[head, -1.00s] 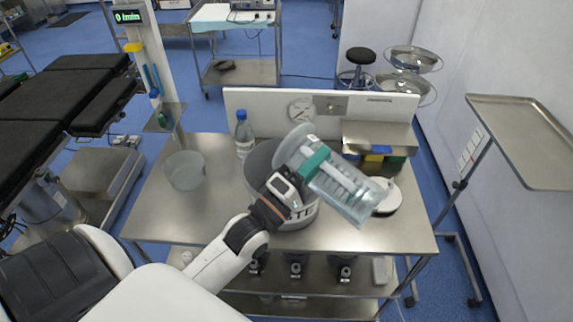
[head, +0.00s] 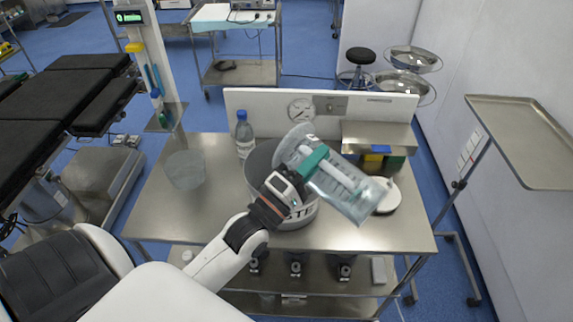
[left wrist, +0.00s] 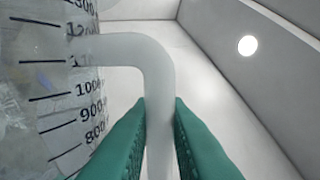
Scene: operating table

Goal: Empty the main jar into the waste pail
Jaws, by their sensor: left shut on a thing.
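The main jar (head: 352,192) is a clear graduated vessel, tilted over the waste pail with its wide end at the upper left and its other end to the lower right. My left gripper (head: 312,162) is shut on the jar's white handle; the green fingers pinch the handle (left wrist: 158,75) in the left wrist view, with the graduated wall (left wrist: 40,95) beside it. The grey waste pail (head: 256,172) stands on the steel table below, partly hidden by my arm and the jar. I cannot tell how much liquid either holds. My right gripper is out of view.
A clear container (head: 185,172) stands at the table's left, with free steel around it. A blue-capped bottle (head: 244,140) stands behind the pail. A white round object (head: 390,200) lies right of the jar, below coloured boxes (head: 373,161) at the back right.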

